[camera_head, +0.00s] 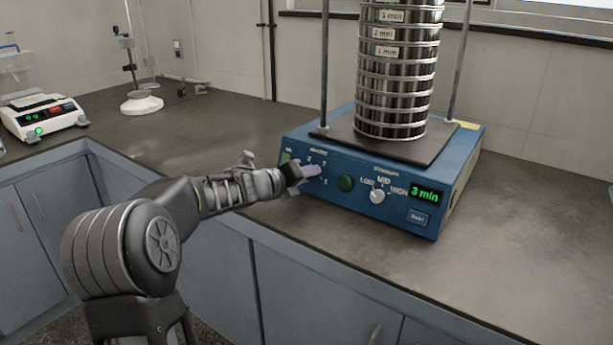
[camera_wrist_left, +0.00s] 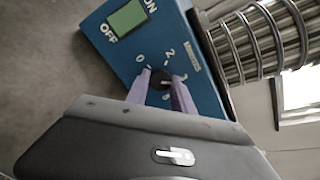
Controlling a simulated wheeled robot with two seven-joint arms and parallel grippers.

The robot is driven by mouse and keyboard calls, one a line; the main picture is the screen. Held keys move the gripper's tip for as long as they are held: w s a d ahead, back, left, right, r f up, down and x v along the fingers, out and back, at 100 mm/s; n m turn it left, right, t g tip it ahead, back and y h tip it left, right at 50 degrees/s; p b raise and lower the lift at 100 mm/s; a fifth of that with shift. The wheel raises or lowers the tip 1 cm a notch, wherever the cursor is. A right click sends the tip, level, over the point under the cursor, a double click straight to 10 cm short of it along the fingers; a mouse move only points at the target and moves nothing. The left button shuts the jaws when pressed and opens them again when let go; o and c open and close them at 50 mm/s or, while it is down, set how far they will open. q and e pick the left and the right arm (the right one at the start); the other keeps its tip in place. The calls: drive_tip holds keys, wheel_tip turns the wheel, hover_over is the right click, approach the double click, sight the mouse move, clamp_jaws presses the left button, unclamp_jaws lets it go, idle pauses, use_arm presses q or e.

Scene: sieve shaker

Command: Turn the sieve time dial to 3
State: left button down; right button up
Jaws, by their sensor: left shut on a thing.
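The blue sieve shaker (camera_head: 400,205) stands on the counter, its control panel facing me. My left gripper (camera_head: 308,172) is at the left part of the panel, shut on the time dial, which it mostly hides in the head view. In the left wrist view the dark round dial (camera_wrist_left: 161,81) sits between the two pale purple fingertips. Printed numbers such as 0, 2 and 3 show around it; I cannot tell exactly where its mark points. The green display (camera_head: 425,195) reads "3 min". My right gripper is not in view.
A green ON/OFF switch (camera_wrist_left: 127,18) is near the dial. The sieve stack (camera_head: 398,80) stands on top between rods. A balance (camera_head: 45,117) sits far left.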

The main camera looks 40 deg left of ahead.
use_arm(q)
drive_tip(key=c, duration=1.1)
unclamp_jaws()
drive_tip(key=shift+s, duration=0.1)
drive_tip(key=v, duration=0.7)
drive_tip(key=shift+s+p, duration=0.3)
drive_tip(key=shift+p, duration=0.1)
drive_tip(key=shift+r, duration=0.1)
